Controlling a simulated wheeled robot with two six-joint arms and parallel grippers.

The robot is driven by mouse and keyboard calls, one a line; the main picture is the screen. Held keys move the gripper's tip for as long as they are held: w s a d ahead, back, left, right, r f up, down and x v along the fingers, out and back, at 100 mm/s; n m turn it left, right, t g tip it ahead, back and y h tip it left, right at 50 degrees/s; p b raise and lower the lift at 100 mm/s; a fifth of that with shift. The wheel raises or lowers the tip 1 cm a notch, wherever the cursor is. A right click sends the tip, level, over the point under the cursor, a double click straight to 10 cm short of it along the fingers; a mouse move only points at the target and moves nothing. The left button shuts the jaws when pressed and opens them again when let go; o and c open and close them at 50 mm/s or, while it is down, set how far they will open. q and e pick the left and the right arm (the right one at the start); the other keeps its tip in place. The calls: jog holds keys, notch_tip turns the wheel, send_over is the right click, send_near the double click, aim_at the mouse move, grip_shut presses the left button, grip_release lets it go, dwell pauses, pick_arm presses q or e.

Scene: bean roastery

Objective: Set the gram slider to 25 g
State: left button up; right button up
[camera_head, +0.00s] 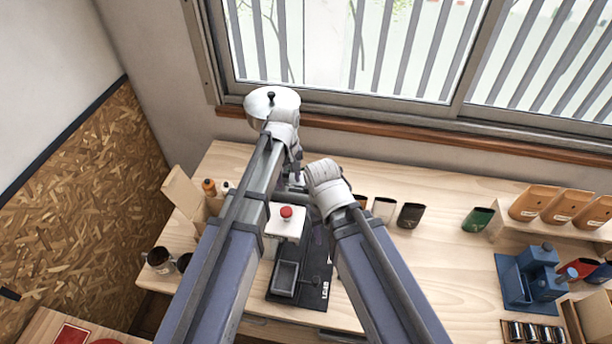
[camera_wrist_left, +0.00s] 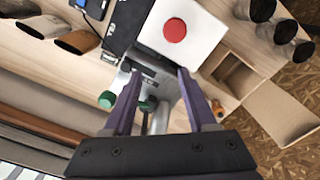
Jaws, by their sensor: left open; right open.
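The dosing machine has a white block (camera_head: 283,226) with a red button (camera_head: 287,211) on top. It stands on a black base (camera_head: 311,290) with a grey tray (camera_head: 285,278). The white block also shows in the left wrist view (camera_wrist_left: 200,28). My left gripper (camera_head: 297,178) is behind the white block. Its purple fingers are spread in the left wrist view (camera_wrist_left: 160,92), pointing at the machine's grey rear part. A small green knob (camera_wrist_left: 148,104) shows between them; I cannot tell whether it is the gram slider. My right gripper (camera_head: 318,234) is mostly hidden by its arm, beside the block's right side.
A silver lidded hopper (camera_head: 272,101) rises behind my left arm. An open cardboard box (camera_head: 184,190) and small bottles (camera_head: 209,187) stand left.

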pick_arm(q)
jog(key=n, duration=0.2)
send_near(306, 190)
jog(key=shift+w+f, duration=0.3)
jog(key=shift+w, duration=0.4)
notch_tip(306, 190, down, 8)
jog(key=b, duration=0.8)
jog(key=shift+r, duration=0.1)
jog(key=shift+s, duration=0.1)
jog(key=shift+c, duration=0.2)
grip_shut()
